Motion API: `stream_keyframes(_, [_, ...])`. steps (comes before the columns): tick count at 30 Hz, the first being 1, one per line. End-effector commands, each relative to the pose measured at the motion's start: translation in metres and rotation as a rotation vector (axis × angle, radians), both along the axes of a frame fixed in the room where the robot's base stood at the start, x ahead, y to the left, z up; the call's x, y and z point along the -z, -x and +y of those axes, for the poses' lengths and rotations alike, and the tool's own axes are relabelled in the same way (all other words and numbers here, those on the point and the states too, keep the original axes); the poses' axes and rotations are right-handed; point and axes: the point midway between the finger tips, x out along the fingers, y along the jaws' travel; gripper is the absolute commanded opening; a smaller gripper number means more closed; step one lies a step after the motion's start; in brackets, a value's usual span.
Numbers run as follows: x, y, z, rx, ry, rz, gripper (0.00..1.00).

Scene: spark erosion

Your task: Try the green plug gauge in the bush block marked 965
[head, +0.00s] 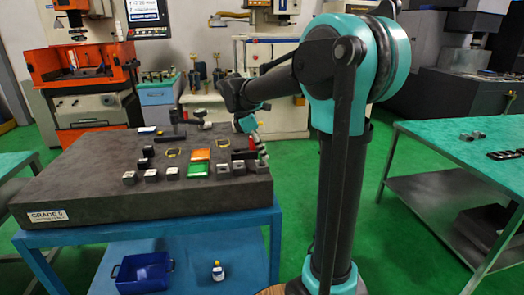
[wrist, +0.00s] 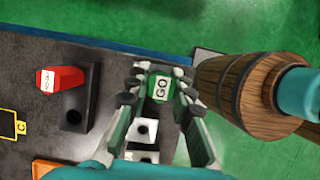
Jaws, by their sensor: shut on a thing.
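My gripper (wrist: 158,84) is shut on the green plug gauge (wrist: 161,90), whose white label reads GO. In the wrist view the gauge is between the fingers, above or close to a pale block with a dark round hole (wrist: 143,130). I cannot tell whether the gauge's end touches or enters the block. Another pale block (wrist: 140,157) shows partly below it, cut off by my own parts. No number 965 is readable. In the head view my gripper (head: 258,143) is at the right side of the dark granite plate (head: 100,195).
A red NO GO gauge (wrist: 62,79) sits at a dark holder with a hole (wrist: 75,118). Several small blocks, a green tile (head: 198,170) and an orange tile (head: 200,154) stand on the plate. The plate's edge is near my gripper. The plate's front left is clear.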

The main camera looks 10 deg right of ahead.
Motion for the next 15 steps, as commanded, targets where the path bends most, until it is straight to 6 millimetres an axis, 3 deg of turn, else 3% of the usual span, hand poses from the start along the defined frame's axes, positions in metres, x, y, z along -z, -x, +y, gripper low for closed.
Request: stream_keyframes(15, [0.0055,-0.0001,0.0000,0.000,0.000,0.000,0.00])
